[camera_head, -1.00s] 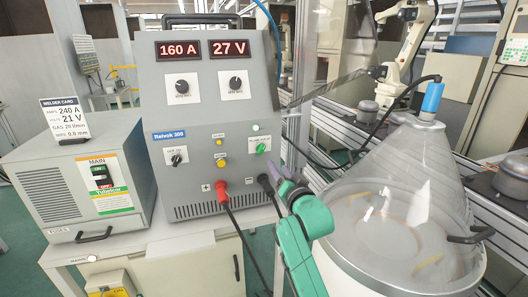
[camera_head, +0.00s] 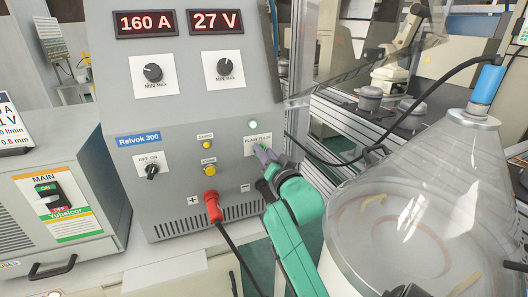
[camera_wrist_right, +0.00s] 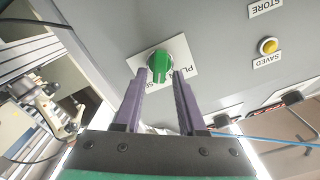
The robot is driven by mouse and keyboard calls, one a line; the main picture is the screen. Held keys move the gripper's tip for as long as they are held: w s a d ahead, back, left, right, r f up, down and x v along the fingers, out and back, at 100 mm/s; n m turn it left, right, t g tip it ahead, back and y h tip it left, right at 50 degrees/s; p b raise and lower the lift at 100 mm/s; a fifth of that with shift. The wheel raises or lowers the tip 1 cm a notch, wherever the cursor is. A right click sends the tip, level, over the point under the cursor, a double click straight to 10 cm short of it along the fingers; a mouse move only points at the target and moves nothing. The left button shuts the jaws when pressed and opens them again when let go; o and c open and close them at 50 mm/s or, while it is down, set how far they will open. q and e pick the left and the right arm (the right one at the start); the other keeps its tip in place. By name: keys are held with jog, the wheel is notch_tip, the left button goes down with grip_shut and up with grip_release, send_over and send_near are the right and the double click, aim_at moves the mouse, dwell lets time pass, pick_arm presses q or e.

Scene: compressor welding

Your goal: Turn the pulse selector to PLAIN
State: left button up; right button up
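The pulse selector is a green knob (camera_wrist_right: 160,66) on a white PLAIN/PULSE label plate, on the grey Relvok 300 welder panel (camera_head: 180,110). In the head view the label (camera_head: 258,140) shows, but my gripper covers most of the knob. My right gripper (camera_head: 264,153) is at the selector, its purple fingers pointing at the panel. In the wrist view the right gripper (camera_wrist_right: 159,76) is open, with one fingertip on each side of the knob and gaps visible. I cannot tell which word the knob points to. My left gripper is not in view.
A red plug (camera_head: 212,205) with a black cable sits below left of the selector. A clear cone-shaped hood (camera_head: 425,190) stands close on the right of my arm.

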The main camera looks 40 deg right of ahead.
grip_shut()
jog(key=shift+w+a+r+n+p, duration=0.15)
jog(key=shift+n+p, duration=0.8)
jog(key=shift+n, duration=1)
jog(key=shift+s+a+f+n+p, duration=0.1)
jog(key=shift+n+p, duration=0.8)
jog(key=shift+n, duration=1.1)
jog(key=shift+w+a+r+n+p, duration=0.15)
jog(key=shift+n+p, duration=0.8)
jog(key=shift+n, duration=1)
jog(key=shift+f, duration=0.1)
